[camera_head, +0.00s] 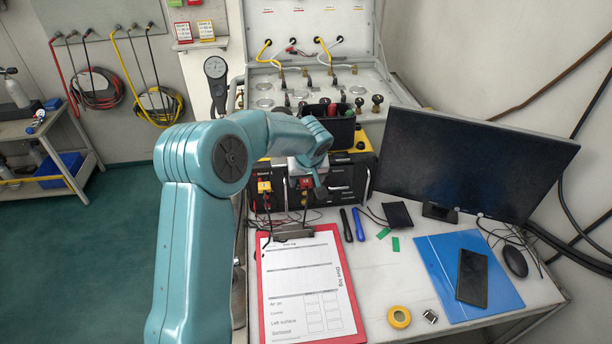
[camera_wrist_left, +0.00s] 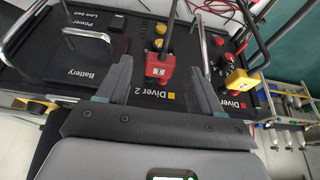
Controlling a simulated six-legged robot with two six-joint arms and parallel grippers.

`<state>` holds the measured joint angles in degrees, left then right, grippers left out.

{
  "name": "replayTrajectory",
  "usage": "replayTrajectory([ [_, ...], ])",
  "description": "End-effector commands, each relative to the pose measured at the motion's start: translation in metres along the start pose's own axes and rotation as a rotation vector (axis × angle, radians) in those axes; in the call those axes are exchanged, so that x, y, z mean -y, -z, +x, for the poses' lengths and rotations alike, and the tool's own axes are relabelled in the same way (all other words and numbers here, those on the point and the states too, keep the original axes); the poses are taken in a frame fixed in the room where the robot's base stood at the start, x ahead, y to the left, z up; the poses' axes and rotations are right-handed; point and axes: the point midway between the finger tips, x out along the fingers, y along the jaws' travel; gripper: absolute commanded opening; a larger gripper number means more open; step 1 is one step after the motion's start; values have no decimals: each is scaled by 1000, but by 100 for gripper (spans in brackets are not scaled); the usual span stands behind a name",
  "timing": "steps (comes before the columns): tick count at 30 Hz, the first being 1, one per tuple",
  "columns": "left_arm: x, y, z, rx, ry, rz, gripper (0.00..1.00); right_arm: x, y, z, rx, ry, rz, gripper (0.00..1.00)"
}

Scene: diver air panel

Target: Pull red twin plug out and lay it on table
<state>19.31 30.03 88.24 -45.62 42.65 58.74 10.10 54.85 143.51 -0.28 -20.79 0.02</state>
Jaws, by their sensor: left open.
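The red twin plug (camera_head: 305,183) sits in the front of the black panel unit at the back of the table, and its dark cable hangs down. In the left wrist view the red plug (camera_wrist_left: 158,70) is in the panel beside the "Diver 2" label. My left gripper (camera_head: 308,177) is at the panel front, partly hidden by its own arm. In the left wrist view its two fingers (camera_wrist_left: 160,76) are open, one on each side of the red plug, with gaps visible. My right gripper is not in view.
A yellow plug (camera_head: 264,187) sits left of the red one, by "Diver 1". The table holds a red clipboard (camera_head: 262,290), pens (camera_head: 346,225), a monitor (camera_head: 470,160), a blue folder (camera_head: 507,284) and yellow tape (camera_head: 399,317). Bare table (camera_head: 385,275) shows between clipboard and folder.

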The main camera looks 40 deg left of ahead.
Motion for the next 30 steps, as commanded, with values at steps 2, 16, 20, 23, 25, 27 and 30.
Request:
replayTrajectory([
  [2, 0, 0, 5, 1, 1, 0, 66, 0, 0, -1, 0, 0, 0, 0],
  [16, 0, 0, 6, 0, 0, 0, 7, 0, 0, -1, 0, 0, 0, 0],
  [20, 0, 1, 6, 0, 0, 0, 12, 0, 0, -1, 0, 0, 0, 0],
  [23, 0, 1, 6, -1, 0, 0, 0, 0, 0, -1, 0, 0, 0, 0],
  [25, 0, 0, 6, -1, 0, 0, 0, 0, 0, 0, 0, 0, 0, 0],
  [27, 0, -1, 6, -1, -1, 0, 0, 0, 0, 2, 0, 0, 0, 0],
  [30, 0, -3, 6, -1, -1, 0, 0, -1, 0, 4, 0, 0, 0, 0],
])
